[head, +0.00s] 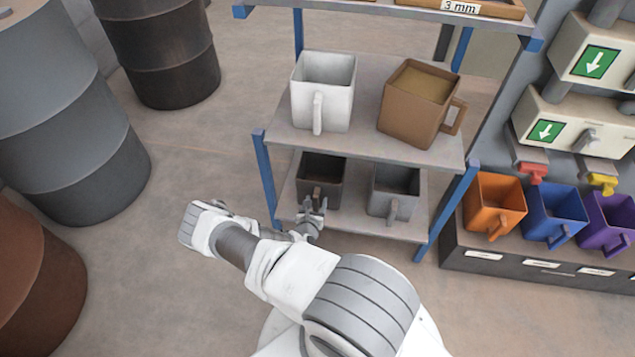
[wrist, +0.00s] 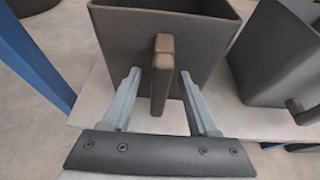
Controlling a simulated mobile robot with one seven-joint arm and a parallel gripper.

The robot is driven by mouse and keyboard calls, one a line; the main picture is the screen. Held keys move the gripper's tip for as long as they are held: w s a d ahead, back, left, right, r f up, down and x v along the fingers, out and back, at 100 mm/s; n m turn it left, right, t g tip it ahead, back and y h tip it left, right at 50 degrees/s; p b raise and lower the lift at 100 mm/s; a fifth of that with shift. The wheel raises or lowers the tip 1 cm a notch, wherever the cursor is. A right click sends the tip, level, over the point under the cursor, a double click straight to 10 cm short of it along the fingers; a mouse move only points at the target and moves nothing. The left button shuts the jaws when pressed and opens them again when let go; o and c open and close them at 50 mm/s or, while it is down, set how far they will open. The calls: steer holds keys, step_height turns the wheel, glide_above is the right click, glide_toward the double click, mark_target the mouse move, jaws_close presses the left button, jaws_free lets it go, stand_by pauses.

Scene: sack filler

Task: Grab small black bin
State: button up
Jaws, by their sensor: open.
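The small black bin (head: 322,176) stands upright on the lower shelf of the rack, at its left side. In the wrist view the bin (wrist: 125,50) fills the upper middle, with its upright handle (wrist: 162,70) facing me. My gripper (head: 312,207) is in front of this bin. In the wrist view my gripper (wrist: 160,82) is open, with one finger on each side of the handle. The fingers look apart from the handle, and nothing is gripped. Part of the bin's lower front is hidden behind the gripper in the head view.
A grey bin (head: 393,192) stands close on the right. The upper shelf (head: 365,145) holds a white bin (head: 322,85) and a brown bin (head: 420,100). A blue post (head: 266,175) is left of the gripper. Orange, blue and purple bins stand right. Barrels stand left.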

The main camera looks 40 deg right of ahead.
steer(key=shift+w+d+f, duration=0.1)
steer(key=shift+w+d, duration=0.05)
steer(key=shift+d, duration=0.05)
steer(key=shift+c, duration=0.3)
jaws_close()
stand_by(1.1)
